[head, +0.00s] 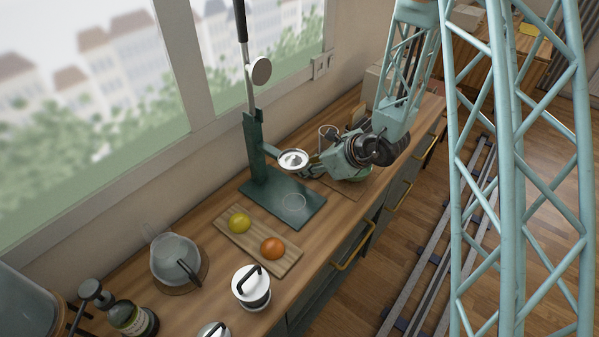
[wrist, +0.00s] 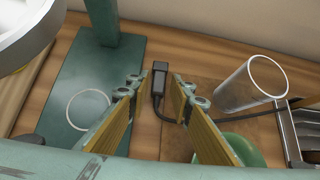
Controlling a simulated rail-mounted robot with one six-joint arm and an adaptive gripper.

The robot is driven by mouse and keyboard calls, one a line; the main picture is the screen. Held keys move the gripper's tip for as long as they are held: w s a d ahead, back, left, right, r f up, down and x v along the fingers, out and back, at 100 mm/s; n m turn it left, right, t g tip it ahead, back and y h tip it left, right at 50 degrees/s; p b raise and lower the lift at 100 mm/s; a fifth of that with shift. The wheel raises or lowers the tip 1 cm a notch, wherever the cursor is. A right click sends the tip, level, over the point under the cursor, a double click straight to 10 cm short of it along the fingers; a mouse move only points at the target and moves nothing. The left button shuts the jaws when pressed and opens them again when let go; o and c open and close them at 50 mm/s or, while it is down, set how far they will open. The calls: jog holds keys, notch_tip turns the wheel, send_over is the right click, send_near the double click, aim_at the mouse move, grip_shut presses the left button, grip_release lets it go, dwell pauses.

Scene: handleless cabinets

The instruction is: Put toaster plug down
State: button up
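The black toaster plug (wrist: 158,82) lies on or just above the wooden counter, between my gripper's fingertips in the wrist view. Its dark cord runs down and right behind the right finger and shows again by the glass. My gripper (wrist: 157,92) is open, with a visible gap on both sides of the plug. In the head view my gripper (head: 316,166) is low over the counter beside the green press, and the plug cannot be made out there. A metallic edge (wrist: 292,140) at the right of the wrist view may be the toaster.
The green press (head: 288,205) stands left of my gripper. A clear glass (wrist: 250,84) stands to its right, with a green round object (wrist: 242,149) close below. A board (head: 258,240) with fruit and a glass pot (head: 175,258) are further left. A wall socket (head: 321,66) is behind.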

jog(key=shift+x, duration=1.6)
jog(key=shift+c, duration=0.5)
jog(key=c, duration=0.4)
jog(key=shift+c, duration=0.3)
jog(key=shift+r, duration=0.15)
